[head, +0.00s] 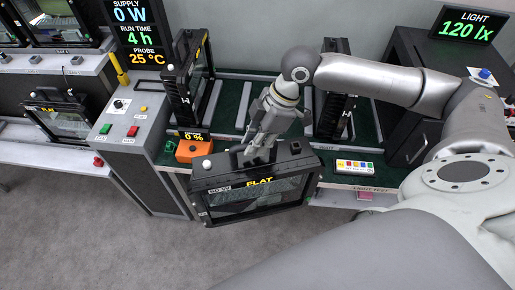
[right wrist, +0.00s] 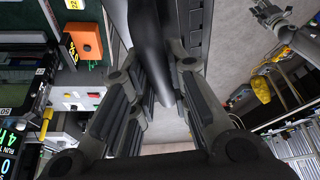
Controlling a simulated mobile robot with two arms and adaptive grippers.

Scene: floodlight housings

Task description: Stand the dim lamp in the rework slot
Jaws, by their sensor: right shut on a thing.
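My right gripper (head: 262,155) is shut on the handle of a black floodlight (head: 236,205) marked "50 W" and, in yellow, "FLAT". The floodlight hangs at the front edge of the green bench, its glass toward the camera. In the right wrist view a dark bar of it runs between the fingers (right wrist: 160,95). Two similar floodlights stand upright in the rack, one at left (head: 205,85) and one behind my right arm (head: 333,110). Nothing readable shows which slot is for rework. My left gripper (right wrist: 268,14) seems to show small in the right wrist view; its jaws are unclear.
An orange meter (head: 193,151) reading 0 % sits left of the held floodlight. A switch console (head: 130,125) and another "FLAT" floodlight (head: 62,117) are at left. A dark cabinet (head: 415,75) bounds the right.

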